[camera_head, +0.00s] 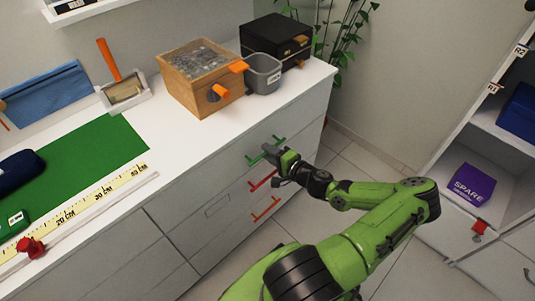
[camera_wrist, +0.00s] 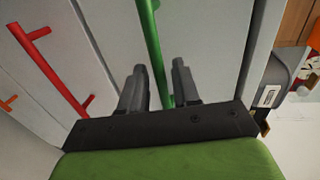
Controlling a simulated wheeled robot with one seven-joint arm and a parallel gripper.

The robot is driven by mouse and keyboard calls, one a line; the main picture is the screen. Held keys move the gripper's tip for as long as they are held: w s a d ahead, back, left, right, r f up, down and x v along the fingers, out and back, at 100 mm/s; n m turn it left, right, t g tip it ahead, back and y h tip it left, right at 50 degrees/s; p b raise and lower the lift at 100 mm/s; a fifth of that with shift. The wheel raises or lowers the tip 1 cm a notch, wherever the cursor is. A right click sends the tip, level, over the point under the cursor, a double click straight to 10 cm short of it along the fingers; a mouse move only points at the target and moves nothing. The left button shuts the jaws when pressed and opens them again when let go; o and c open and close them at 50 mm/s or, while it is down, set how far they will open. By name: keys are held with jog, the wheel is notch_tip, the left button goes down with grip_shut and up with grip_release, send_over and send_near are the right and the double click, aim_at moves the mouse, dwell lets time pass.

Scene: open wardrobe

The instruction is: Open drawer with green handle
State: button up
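The green handle (camera_head: 256,160) is a bar on the top drawer at the right end of the white cabinet. This drawer front (camera_head: 228,165) looks flush with the cabinet face. My gripper (camera_head: 272,152) is at the handle and covers its middle in the head view. In the wrist view the green handle (camera_wrist: 154,45) runs down between the two spread fingers of my gripper (camera_wrist: 160,85). The fingers are open, with visible gaps on the handle's sides. Whether either finger touches the bar cannot be told.
A red handle (camera_head: 263,181) and an orange-red handle (camera_head: 266,208) sit on the drawers below. The counter holds a wooden box (camera_head: 185,88), a grey bin (camera_head: 262,76) and a black box (camera_head: 290,32). Open shelves (camera_head: 505,150) stand at the right. Tiled floor lies between.

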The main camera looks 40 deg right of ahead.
jog(key=shift+w+f, duration=0.1)
jog(key=shift+w, duration=0.45)
grip_shut()
jog(key=shift+s, duration=0.1)
